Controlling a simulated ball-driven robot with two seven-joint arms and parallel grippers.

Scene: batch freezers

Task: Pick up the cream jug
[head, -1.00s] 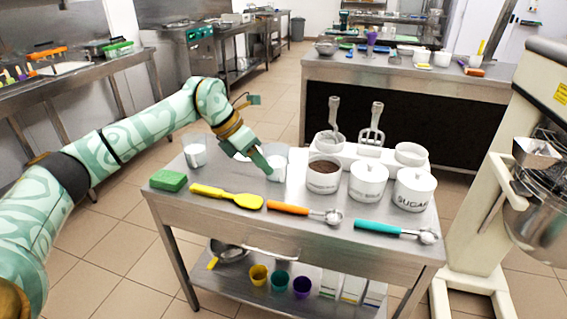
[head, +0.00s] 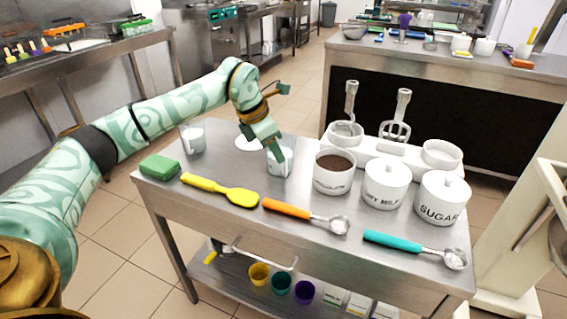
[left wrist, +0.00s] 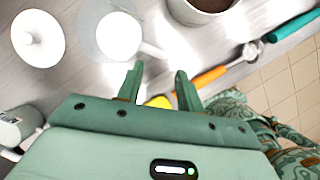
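A see-through jug with white contents (head: 283,164) stands on the steel table. In the left wrist view it is a bright round shape (left wrist: 118,36) with a handle (left wrist: 153,50) pointing between my fingertips. My left gripper (head: 274,150) is just over it, partly hiding its rim. Its two fingers (left wrist: 160,78) are apart with nothing between them; contact with the handle cannot be told. A similar glass with white contents (head: 193,138) stands at the table's back left. I cannot read a label on either. My right gripper is not in view.
A white lid (head: 248,143) lies behind the jug. To its right are an open brown-filled canister (head: 333,180), a lidded canister (head: 385,190) and a sugar canister (head: 441,205). In front lie a green sponge (head: 160,166), yellow spatula (head: 225,192), orange scoop (head: 300,215) and teal scoop (head: 410,248).

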